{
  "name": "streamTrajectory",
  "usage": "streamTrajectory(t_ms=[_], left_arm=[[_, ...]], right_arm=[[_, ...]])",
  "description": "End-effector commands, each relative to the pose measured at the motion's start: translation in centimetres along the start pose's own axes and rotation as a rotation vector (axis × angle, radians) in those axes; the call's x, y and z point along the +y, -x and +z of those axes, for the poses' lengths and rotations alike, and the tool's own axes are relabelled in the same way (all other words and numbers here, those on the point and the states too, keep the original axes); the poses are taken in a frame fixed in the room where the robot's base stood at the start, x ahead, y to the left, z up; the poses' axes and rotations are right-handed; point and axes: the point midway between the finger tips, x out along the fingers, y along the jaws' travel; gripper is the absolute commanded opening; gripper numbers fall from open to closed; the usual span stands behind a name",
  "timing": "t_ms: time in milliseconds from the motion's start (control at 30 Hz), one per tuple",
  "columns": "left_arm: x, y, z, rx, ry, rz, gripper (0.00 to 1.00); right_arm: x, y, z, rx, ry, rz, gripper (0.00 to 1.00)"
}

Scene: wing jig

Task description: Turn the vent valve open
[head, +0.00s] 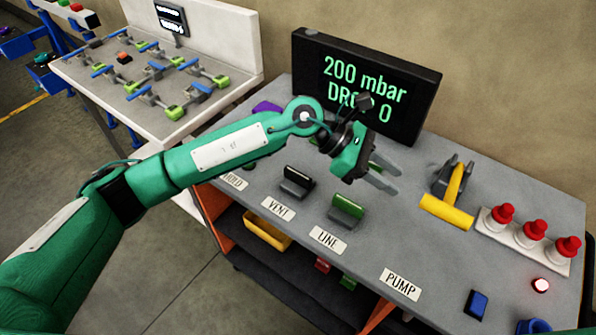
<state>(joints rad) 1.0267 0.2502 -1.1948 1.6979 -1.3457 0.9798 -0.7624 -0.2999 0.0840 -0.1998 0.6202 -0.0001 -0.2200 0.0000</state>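The dark vent valve handle (297,183) stands on the grey bench behind the plate marked VENT (278,208). My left gripper (397,182) is above the bench, to the right of the vent handle and apart from it. Its two grey fingers are spread, and I see nothing held between them. A green handle (345,210) stands behind the LINE plate (328,238). The black display (366,88) reads 200 mbar, with a second line partly covered by my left wrist. My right gripper is out of view.
A yellow T-shaped piece (447,212) sits right of the gripper. Several red-topped knobs (533,230) stand on a white strip at the right. The PUMP plate (400,284) is at the front edge. My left arm crosses above the bench's left side, partly covering the HOLD plate (235,181).

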Motion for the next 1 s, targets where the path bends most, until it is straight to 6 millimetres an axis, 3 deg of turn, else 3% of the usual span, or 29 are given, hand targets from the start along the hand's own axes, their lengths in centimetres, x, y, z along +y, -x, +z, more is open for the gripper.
streamTrajectory(t_ms=[167,233,400,500,667,867,1000], left_arm=[[2.6,4.5,-5.9,0.47,-0.182,-0.042,0.35],[3.8,7.3,-7.8,0.643,-0.225,-0.058,0.35],[5.7,13.7,-10.3,0.959,-0.266,-0.09,0.35],[6.2,16.1,-10.7,1.059,-0.269,-0.101,0.35],[6.4,17.0,-11.3,1.107,-0.266,-0.109,0.35],[6.5,15.6,-13.9,1.103,-0.264,-0.111,0.35],[6.6,14.2,-16.6,1.102,-0.264,-0.112,0.35]], right_arm=[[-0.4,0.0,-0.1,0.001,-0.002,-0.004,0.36],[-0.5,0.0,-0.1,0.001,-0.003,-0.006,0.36],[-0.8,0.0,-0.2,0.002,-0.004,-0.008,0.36],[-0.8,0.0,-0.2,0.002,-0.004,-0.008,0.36],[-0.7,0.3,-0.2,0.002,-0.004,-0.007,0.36],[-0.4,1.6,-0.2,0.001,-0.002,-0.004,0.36],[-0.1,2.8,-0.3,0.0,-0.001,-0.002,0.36]])
